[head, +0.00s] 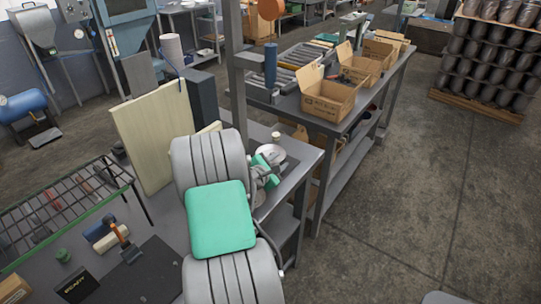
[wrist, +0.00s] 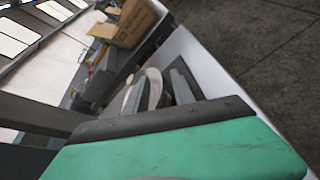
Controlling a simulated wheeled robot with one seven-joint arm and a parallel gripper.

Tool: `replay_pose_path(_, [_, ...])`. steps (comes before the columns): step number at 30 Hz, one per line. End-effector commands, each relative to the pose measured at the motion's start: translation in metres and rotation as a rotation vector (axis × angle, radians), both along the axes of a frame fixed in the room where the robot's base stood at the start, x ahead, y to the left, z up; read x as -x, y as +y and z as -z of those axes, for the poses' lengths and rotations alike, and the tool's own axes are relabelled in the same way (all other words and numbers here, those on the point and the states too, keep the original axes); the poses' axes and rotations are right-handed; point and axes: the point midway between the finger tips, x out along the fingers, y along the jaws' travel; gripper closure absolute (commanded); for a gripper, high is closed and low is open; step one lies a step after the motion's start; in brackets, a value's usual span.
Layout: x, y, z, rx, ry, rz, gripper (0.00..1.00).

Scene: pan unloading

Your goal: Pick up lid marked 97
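A pale round disc, which looks like a lid (head: 272,153), lies on the grey bench (head: 309,160) just beyond my arm in the head view. No number can be read on it. In the wrist view, pale round shapes (wrist: 153,88) sit close beside grey finger-like bars (wrist: 181,87). My gripper (head: 267,174) is at the bench, beside or over the disc, and is largely hidden behind my grey and green arm. I cannot tell whether its fingers touch the disc or how far apart they are.
A small pale cup (head: 276,136) stands behind the disc. A cream board (head: 152,137) and a dark post (head: 204,103) rise to the left. A wire rack (head: 62,207) and tools lie at the front left. Open cardboard boxes (head: 328,101) line the back bench.

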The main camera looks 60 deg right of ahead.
Motion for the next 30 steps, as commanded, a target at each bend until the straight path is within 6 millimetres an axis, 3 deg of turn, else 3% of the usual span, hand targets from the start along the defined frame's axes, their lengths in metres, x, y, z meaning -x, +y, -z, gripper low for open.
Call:
replay_pose_path(2, [-0.0005,0.0004,0.0001,0.001,0.0,-0.001,0.7])
replay_pose_path(13, [-0.0012,0.0011,0.0,0.0,-0.001,-0.002,0.99])
replay_pose_path(30, [-0.0013,0.0014,0.0005,-0.001,0.0,-0.002,1.0])
